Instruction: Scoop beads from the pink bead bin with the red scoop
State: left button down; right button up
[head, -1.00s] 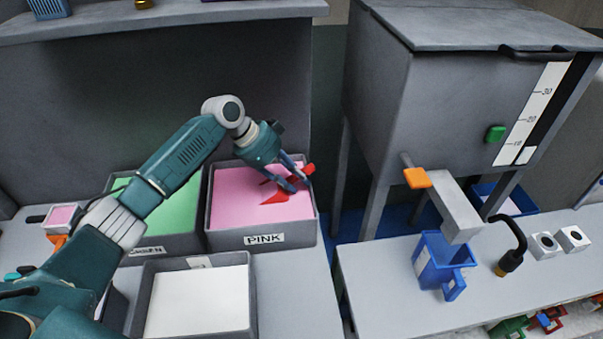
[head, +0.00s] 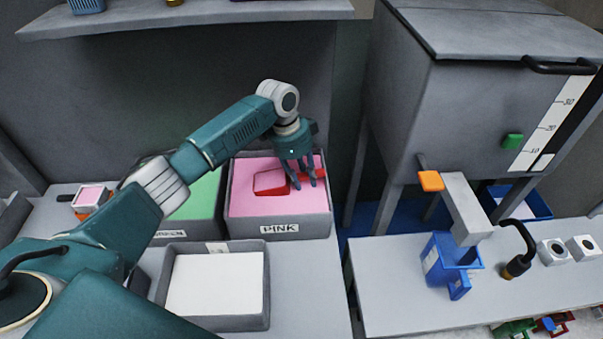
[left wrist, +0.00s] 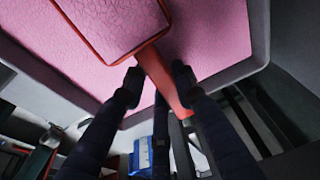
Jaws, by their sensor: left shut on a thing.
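The pink bead bin (head: 279,230) is a grey box labelled PINK, filled with pink beads, left of centre in the head view. The red scoop (head: 270,183) is over the bin, its pan to the left and its handle to the right. My left gripper (head: 306,181) is shut on the scoop's handle. In the left wrist view my fingertips (left wrist: 154,82) flank the red handle (left wrist: 160,80), and the scoop's pan (left wrist: 112,25) looks full of pink beads. Whether the pan touches the beads below cannot be told. My right gripper is out of view.
A bin of green beads (head: 203,202) stands left of the pink bin, and a bin with white contents (head: 214,285) stands in front. A gap separates the tables.

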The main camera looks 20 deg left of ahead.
pick_arm(q)
jog(key=shift+w+d+r+g+y+p, duration=0.3)
jog(key=shift+d+r+y+p, duration=0.25)
jog(key=shift+y, duration=0.15)
jog(key=shift+d+r+p, duration=0.1)
jog(key=shift+r+p, duration=0.8)
jog(key=shift+r, duration=0.2)
jog(key=shift+w+d+r+y+p, duration=0.15)
jog(key=shift+r+p, duration=0.2)
jog(key=shift+r, duration=0.2)
jog(key=shift+w+d+r+y+p, duration=0.1)
jog(key=shift+d+r+y+p, duration=0.05)
jog(key=shift+r+p, duration=0.3)
jog(key=shift+w+d+r+g, duration=0.1)
jog(key=shift+d+r+g, duration=0.05)
jog(key=shift+r, duration=0.45)
jog(key=shift+d+r+g, duration=0.1)
jog(key=shift+r+g, duration=0.05)
jog(key=shift+r, duration=0.45)
